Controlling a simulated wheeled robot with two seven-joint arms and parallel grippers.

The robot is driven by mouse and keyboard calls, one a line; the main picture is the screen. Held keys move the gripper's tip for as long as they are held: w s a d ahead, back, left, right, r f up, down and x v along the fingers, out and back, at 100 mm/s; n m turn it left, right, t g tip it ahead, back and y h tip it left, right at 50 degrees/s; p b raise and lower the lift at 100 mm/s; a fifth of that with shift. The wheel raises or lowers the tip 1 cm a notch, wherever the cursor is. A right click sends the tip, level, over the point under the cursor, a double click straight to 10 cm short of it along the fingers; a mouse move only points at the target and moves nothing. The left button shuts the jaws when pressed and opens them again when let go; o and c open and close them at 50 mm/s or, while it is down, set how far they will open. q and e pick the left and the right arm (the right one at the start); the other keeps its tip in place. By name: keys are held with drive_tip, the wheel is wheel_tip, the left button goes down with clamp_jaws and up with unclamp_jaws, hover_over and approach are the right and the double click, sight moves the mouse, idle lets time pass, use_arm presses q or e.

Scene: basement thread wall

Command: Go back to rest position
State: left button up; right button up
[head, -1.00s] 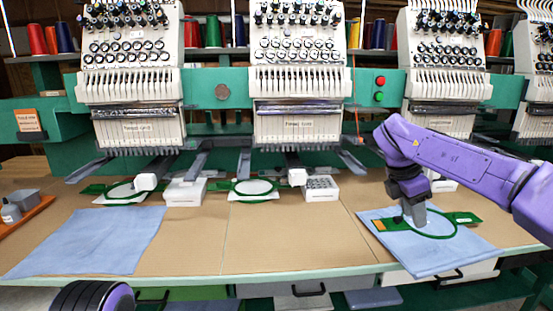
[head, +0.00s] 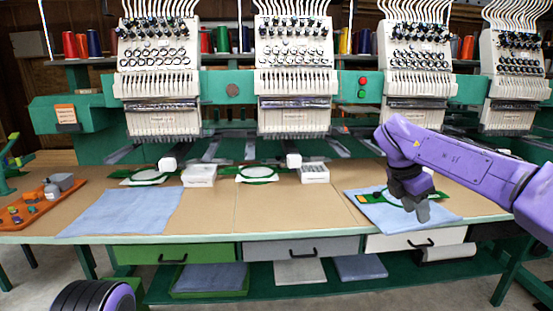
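My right gripper (head: 417,208) hangs at the end of the purple arm, over the right part of the table. Its two grey fingertips look a little apart, with nothing seen between them. A green hoop (head: 375,197) lies on a folded blue cloth (head: 385,218) below and behind it. The gripper and wrist cover part of the hoop and cloth, and the exact gap above the cloth is hard to judge.
The table (head: 270,210) holds a flat blue cloth (head: 120,212) at left, two white boxes (head: 198,177) and green hoops (head: 258,174) near the embroidery machines (head: 295,75). An orange tray (head: 40,211) is far left. Drawers (head: 300,249) line the front. The middle tabletop is clear.

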drive_tip(key=w+f+n+t+h, duration=0.5)
drive_tip(key=f+n, duration=0.5)
drive_tip(key=n, duration=0.6)
drive_tip(key=s+a+f+n+t+y+p, duration=0.1)
drive_tip(key=s+a+f+n+t, duration=0.15)
drive_tip(key=f+n, duration=0.5)
drive_tip(key=s+a+f+n+t+y+p, duration=0.1)
drive_tip(key=s+a+f+n+t, duration=0.1)
drive_tip(key=s+f+n, duration=0.4)
drive_tip(key=s+a+f+n+g+y+p, duration=0.1)
drive_tip(key=s+f+n+y, duration=0.1)
drive_tip(key=s+f+n, duration=0.5)
drive_tip(key=s+a+f+n+g+y, duration=0.1)
drive_tip(key=s+f+n+g+y, duration=0.15)
drive_tip(key=s+f+n, duration=0.45)
drive_tip(key=s+d+f+g+p, duration=0.1)
drive_tip(key=s+d+f+g, duration=0.1)
drive_tip(key=s, duration=0.8)
drive_tip(key=s+d+f+n+g+p, duration=0.1)
drive_tip(key=s+d+f, duration=0.1)
drive_tip(key=s, duration=0.9)
drive_tip(key=shift+s+d+f+g, duration=0.3)
drive_tip(key=shift+f+g, duration=0.1)
drive_tip(key=shift+f, duration=0.1)
drive_tip(key=shift+a, duration=0.1)
